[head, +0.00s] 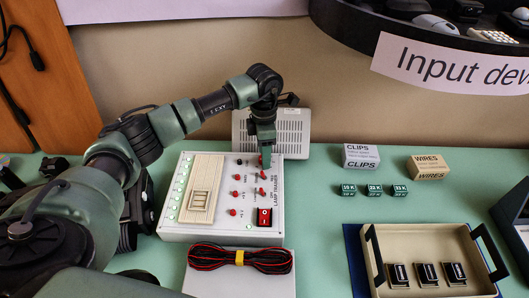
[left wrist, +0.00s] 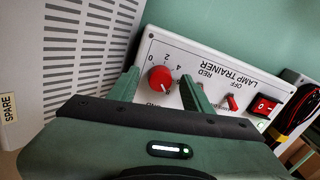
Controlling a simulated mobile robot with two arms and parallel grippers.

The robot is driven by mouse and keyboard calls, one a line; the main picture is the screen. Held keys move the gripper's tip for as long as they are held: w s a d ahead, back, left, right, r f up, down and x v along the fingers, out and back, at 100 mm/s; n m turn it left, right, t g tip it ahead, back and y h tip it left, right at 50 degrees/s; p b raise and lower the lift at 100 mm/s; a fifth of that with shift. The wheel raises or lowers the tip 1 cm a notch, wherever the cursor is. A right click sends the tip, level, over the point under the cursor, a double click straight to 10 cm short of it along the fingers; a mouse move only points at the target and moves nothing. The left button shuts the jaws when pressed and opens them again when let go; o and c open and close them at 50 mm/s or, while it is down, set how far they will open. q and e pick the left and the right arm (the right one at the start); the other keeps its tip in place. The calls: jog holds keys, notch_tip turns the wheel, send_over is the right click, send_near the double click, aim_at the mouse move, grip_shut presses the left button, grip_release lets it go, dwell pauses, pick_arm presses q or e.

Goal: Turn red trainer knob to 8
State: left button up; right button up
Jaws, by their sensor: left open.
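The lamp trainer (head: 250,235) is a white panel box on the green table in the head view, with several small red controls and a red rocker switch (head: 264,217). My left gripper (head: 265,160) points down at its far right part. In the left wrist view, the red knob (left wrist: 160,79) has a printed scale with 0, 2 and 4 legible, and "RED" is printed nearby. My left gripper (left wrist: 159,88) is open, with one green finger on each side of this knob. Contact and the knob's exact setting cannot be told. My right gripper is not in view.
A grey vented box (head: 290,131), labelled SPARE in the wrist view (left wrist: 86,50), stands close behind the trainer. A cable bundle (head: 240,258) lies in front. Small green blocks (head: 375,190), clips and wires boxes, and a beige tray (head: 425,235) are to the right.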

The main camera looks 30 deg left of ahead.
pick_arm(q)
notch_tip(320, 180, up, 7)
jog(key=shift+w+a+b, duration=0.1)
jog(key=shift+w+b, duration=0.05)
jog(key=shift+b, duration=0.65)
jog(key=shift+r, duration=0.4)
